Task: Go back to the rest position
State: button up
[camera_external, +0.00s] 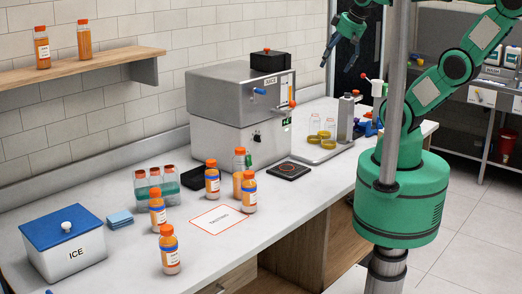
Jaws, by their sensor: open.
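My gripper (343,52) is at the top of the external view, at the end of my green arm. It hangs in the air above the right end of the counter, its fingers apart and pointing down to the left. I see nothing between the fingers. The grey juicer (240,113) stands on the counter to the left of my gripper, with a black block on top and a blue-tipped handle on its front. My gripper is clear of the juicer.
Several orange-capped bottles (168,249) stand on the white counter (120,183) around a red-outlined mat (220,220). A blue-lidded ICE box (65,242) is at the left. A tray with glasses (321,150) lies below my gripper. A wooden shelf (90,66) is on the wall.

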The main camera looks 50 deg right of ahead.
notch_tip(320, 180, down, 4)
jog(key=b, duration=0.3)
jog(key=shift+r, duration=0.15)
